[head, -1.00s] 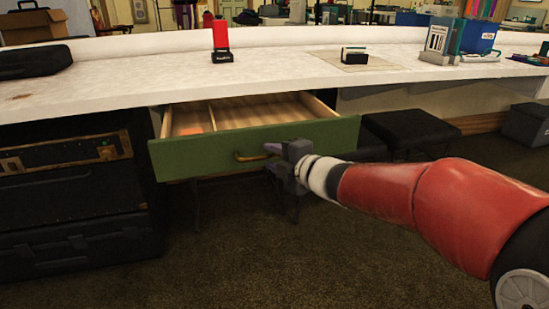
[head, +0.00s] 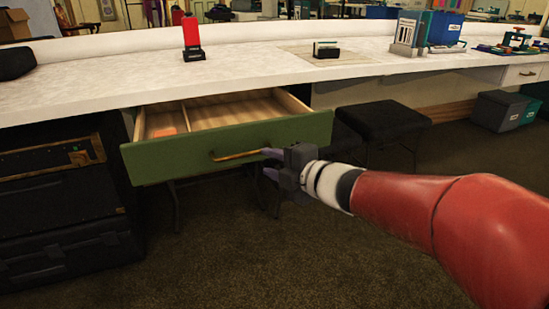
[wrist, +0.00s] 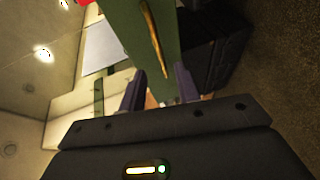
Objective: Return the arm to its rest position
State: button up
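My gripper (head: 268,163) is in front of the open green drawer (head: 170,162), by the right end of its brass handle (head: 232,156). In the wrist view my gripper (wrist: 158,84) has its two fingers apart with nothing held between them. The handle (wrist: 153,40) shows ahead of the fingers on the green drawer front (wrist: 128,20). Whether a finger touches the handle I cannot tell. My red and white arm stretches out from the right edge of the head view towards the drawer.
The drawer hangs under a long white counter (head: 110,88). A red-topped stamp (head: 193,38), a small black and white block (head: 326,49) and a blue bin (head: 445,28) stand on it. Black cases (head: 60,225) fill the lower left. A black stool (head: 384,122) stands behind my arm. The carpet in front is clear.

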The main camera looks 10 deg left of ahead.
jog(key=s+d+r+m+t+h+p, duration=0.1)
jog(key=d+r+m+t+h+p, duration=0.1)
jog(key=d+m+h, duration=0.55)
jog(key=s+d+r+m+t+h+p, duration=0.15)
jog(key=d+m+h, duration=0.25)
jog(key=d+m, duration=0.55)
jog(key=s+d+f+m+g+p, duration=0.1)
jog(key=s+d+f+m+g, duration=0.1)
jog(key=s, duration=0.4)
jog(key=s+d+f+m+g+h+p, duration=0.1)
jog(key=s+d+m+g, duration=0.1)
jog(key=s+m, duration=0.3)
jog(key=s+d+f+m+g+p, duration=0.1)
jog(key=s+d+f+m+g, duration=0.1)
jog(key=s, duration=0.6)
jog(key=shift+s+d+f+m+g, duration=0.35)
jog(key=shift+d+m+g, duration=0.2)
jog(key=shift+d+m, duration=0.5)
jog(key=shift+r, duration=0.1)
